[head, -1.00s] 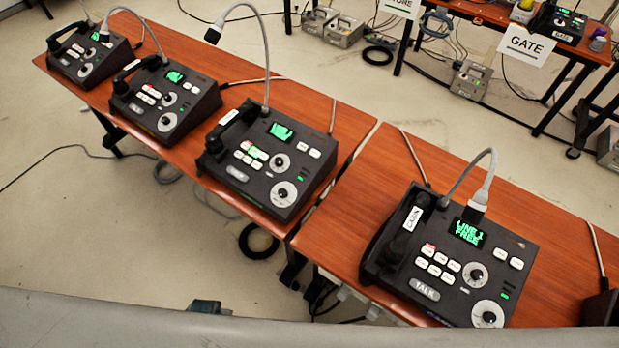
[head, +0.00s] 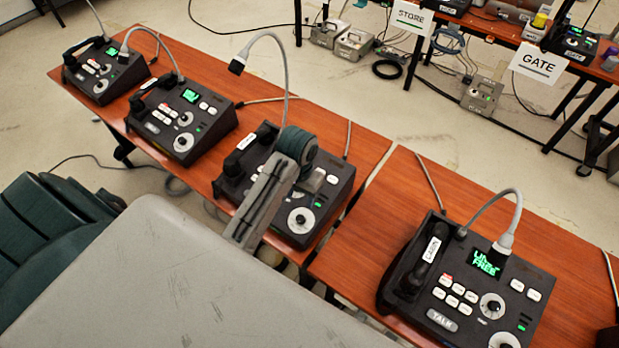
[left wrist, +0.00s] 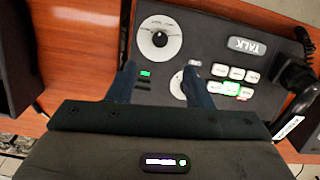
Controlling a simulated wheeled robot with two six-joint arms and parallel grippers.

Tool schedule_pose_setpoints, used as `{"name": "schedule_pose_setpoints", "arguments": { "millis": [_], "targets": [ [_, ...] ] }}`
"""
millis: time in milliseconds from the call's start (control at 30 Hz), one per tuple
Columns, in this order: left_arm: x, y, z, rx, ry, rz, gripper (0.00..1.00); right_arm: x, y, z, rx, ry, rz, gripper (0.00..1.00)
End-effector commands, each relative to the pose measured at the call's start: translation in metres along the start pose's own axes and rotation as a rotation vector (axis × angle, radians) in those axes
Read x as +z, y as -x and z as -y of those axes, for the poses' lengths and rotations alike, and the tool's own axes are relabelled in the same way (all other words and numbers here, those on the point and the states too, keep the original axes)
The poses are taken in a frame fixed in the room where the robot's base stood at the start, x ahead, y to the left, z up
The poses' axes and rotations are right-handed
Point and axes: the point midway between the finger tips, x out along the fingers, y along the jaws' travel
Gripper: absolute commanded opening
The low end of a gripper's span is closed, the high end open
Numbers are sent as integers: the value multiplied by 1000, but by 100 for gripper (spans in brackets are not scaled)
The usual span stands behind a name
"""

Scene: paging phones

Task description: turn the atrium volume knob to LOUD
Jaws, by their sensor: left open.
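Several dark desk phones stand in a row on wooden tables. My left gripper (head: 308,178) is over the third phone (head: 333,190) from the left and hides its screen and some buttons. In the left wrist view the gripper (left wrist: 160,73) is open and empty, fingers pointing at that phone's face. A large white dial with a black knob (left wrist: 160,38) lies beyond the fingertips; it also shows in the head view (head: 300,220). A smaller dial (left wrist: 178,88) is partly hidden by one finger.
The nearest phone on the right (head: 470,290) has a handset labelled CABIN and a lit screen. A curved microphone neck (head: 283,65) rises beside my left gripper. GATE (head: 538,64) and STORE (head: 412,17) signs hang at the far tables.

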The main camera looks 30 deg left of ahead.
Motion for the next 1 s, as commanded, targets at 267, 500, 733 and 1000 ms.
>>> {"name": "schedule_pose_setpoints", "arguments": {
  "millis": [267, 500, 733, 1000],
  "targets": [
    [2, -35, 0, 2, 1, 10, 46, -2, 1, -2, 2, 1, -2, 0],
    [2, -79, 0, 0, 0, 9, 46, -3, 13, -3, 2, 1, -3, 0],
    [1, -103, 0, 1, 1, 4, 46, -3, 17, -3, 2, 1, -2, 0],
    [1, -107, 0, 0, 0, 4, 46, -3, 17, 0, -2, -1, -2, 0]
  ]
}}
